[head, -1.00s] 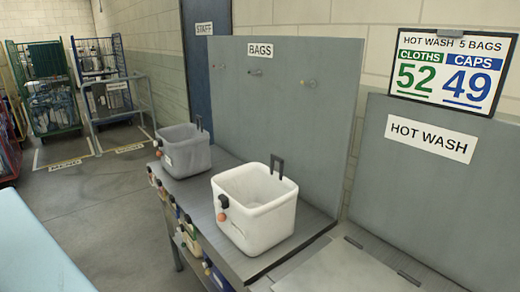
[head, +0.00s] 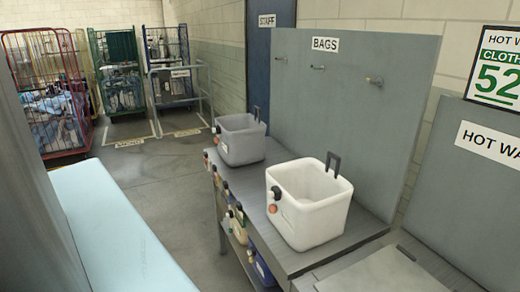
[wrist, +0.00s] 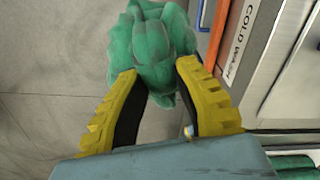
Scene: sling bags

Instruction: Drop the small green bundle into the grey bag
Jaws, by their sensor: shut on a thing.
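My gripper (wrist: 158,105) shows in the wrist view with its yellow and black fingers shut on the small green bundle (wrist: 150,45). The bundle is soft and crumpled, and sticks out beyond the fingertips above a grey floor. The grey bag (head: 240,138) is in the head view, open-topped and upright with a dark handle, at the far end of the grey bench (head: 305,258). A white bag (head: 318,225) of like shape stands nearer on the bench. My gripper and the bundle are not in the head view. The inside bottom of the grey bag is hidden.
A panel marked BAGS (head: 350,110) with pegs stands behind the bench. A pale blue surface (head: 115,235) lies at the left. Wheeled cages (head: 115,70) stand at the back. In the wrist view, a COLD WASH label (wrist: 240,40) and metal edges are close right of the bundle.

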